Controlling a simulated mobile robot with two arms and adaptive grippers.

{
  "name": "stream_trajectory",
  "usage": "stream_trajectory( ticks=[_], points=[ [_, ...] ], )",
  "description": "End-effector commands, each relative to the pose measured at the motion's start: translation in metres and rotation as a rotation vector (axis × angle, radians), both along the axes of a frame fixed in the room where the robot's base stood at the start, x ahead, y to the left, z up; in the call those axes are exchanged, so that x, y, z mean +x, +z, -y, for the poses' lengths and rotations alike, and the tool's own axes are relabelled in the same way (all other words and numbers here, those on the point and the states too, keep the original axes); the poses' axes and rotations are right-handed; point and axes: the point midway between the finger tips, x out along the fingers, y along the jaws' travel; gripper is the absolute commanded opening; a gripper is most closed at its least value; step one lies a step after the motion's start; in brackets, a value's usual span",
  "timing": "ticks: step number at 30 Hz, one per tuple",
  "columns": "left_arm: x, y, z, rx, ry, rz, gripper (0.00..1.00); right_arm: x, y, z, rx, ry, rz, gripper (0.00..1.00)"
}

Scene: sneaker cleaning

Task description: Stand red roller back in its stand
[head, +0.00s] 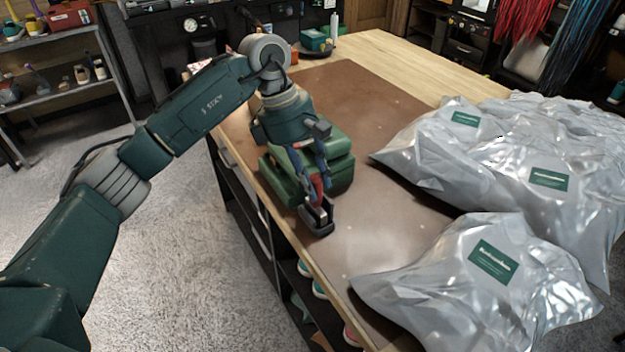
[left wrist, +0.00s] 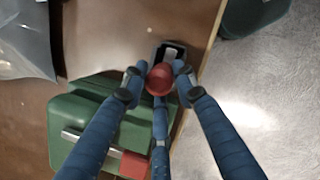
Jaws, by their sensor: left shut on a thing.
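My left gripper (head: 316,178) is shut on the red roller (head: 317,188), just in front of a green machine. In the left wrist view the roller (left wrist: 160,79) shows as a round red end between the blue fingers (left wrist: 157,84). The small dark stand (head: 319,228) sits on the table near its left edge, right below the roller. It also shows in the left wrist view (left wrist: 181,47), partly behind the roller. A light part shows inside the stand. I cannot tell whether the roller touches the stand. My right gripper is not in view.
The green machine (head: 344,172) stands close behind the stand and also shows in the left wrist view (left wrist: 75,118). Large silver bags (head: 420,285) cover the right of the table. The brown mat (head: 375,95) is bare between them. The table's left edge is close.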

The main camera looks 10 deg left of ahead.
Motion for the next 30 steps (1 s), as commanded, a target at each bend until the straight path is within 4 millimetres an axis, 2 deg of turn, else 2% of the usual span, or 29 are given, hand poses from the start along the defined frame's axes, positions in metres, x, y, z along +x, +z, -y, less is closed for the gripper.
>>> stream_trajectory(
  ticks=[11,12,15,25,30],
  points=[
    [0.004,0.002,0.005,-0.008,-0.002,0.009,0.02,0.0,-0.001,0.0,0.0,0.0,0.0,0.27],
    [0.004,0.003,0.005,-0.008,-0.002,0.009,0.3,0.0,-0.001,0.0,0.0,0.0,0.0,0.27],
    [0.004,0.002,0.005,-0.008,-0.001,0.009,0.5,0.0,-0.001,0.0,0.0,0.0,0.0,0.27],
    [0.003,0.003,0.003,-0.003,-0.001,0.004,0.5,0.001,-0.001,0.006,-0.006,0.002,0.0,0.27],
    [0.005,0.022,-0.003,-0.004,0.0,0.007,0.5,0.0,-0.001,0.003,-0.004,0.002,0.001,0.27]
  ],
)
